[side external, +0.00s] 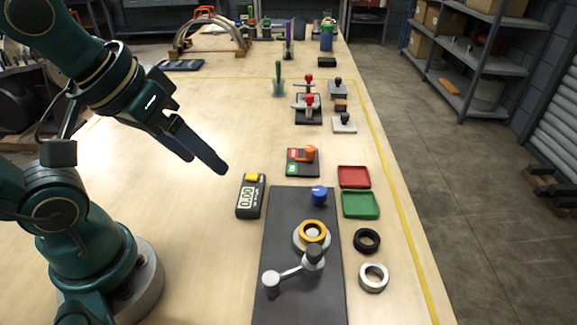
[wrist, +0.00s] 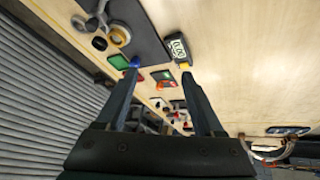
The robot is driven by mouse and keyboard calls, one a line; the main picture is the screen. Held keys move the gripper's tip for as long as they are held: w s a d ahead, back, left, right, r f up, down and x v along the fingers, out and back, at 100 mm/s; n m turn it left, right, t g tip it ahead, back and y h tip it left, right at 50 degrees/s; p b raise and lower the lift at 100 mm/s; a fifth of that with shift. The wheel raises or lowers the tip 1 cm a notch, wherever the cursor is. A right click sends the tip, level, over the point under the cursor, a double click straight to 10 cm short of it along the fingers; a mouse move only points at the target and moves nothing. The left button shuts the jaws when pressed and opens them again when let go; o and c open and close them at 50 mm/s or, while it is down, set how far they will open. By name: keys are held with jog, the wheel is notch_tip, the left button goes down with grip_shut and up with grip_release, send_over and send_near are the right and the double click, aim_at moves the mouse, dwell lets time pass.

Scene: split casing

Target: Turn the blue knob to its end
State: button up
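The blue knob (side external: 319,195) stands at the far end of a dark grey plate (side external: 285,222) on the table. In the wrist view the blue knob (wrist: 135,62) shows just beyond the tip of the left finger. My gripper (side external: 208,164) is up and to the left of the knob in the side view, clear of the table and apart from the knob. In the wrist view my gripper (wrist: 160,74) has its two fingers spread with nothing between them. The knob's pointer mark is too small to read.
The plate also carries a yellow ring (side external: 312,231) and a crank (side external: 290,273). A meter (side external: 250,197) stands left of the plate. Red (side external: 354,177) and green (side external: 360,204) trays and loose rings lie to the right. An orange-handled switch (side external: 303,161) stands behind.

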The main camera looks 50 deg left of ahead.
jog(key=w+r+n, duration=0.4)
jog(key=w+n, duration=0.1)
jog(key=w, duration=0.1)
jog(key=n+g, duration=0.4)
jog(key=n, duration=0.3)
send_over(320, 191)
notch_tip(320, 191, down, 9)
jog(key=shift+m+g, duration=0.3)
jog(key=shift+g, duration=0.6)
notch_tip(320, 191, down, 9)
jog(key=shift+f, duration=0.6)
grip_shut()
